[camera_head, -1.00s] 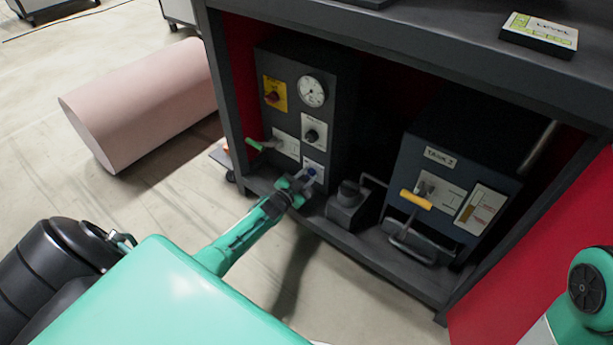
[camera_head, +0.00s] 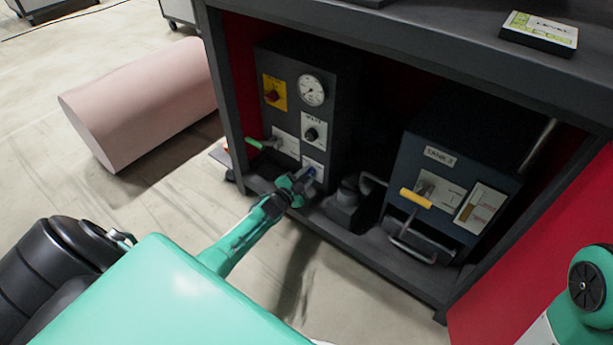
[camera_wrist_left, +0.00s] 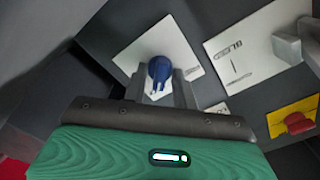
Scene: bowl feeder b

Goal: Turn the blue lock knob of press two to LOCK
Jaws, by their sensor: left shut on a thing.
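The blue lock knob (camera_head: 311,172) sits on a white plate low on the front of the dark press cabinet (camera_head: 340,120). In the left wrist view the knob (camera_wrist_left: 160,70) shows in front of its white label plate (camera_wrist_left: 135,50). My left gripper (camera_head: 304,178) is at the knob, and in the left wrist view its two fingers (camera_wrist_left: 160,86) stand on either side of it. It is shut on the knob. The lettering on the plate is too small or hidden to read. My right gripper is not in view.
Above the knob are a black knob (camera_head: 312,134), a gauge (camera_head: 312,90) and a red switch on a yellow plate (camera_head: 275,92). A green-handled lever (camera_head: 255,143) is to the left. The tank 2 unit (camera_head: 440,185) with a yellow handle (camera_head: 415,198) stands right.

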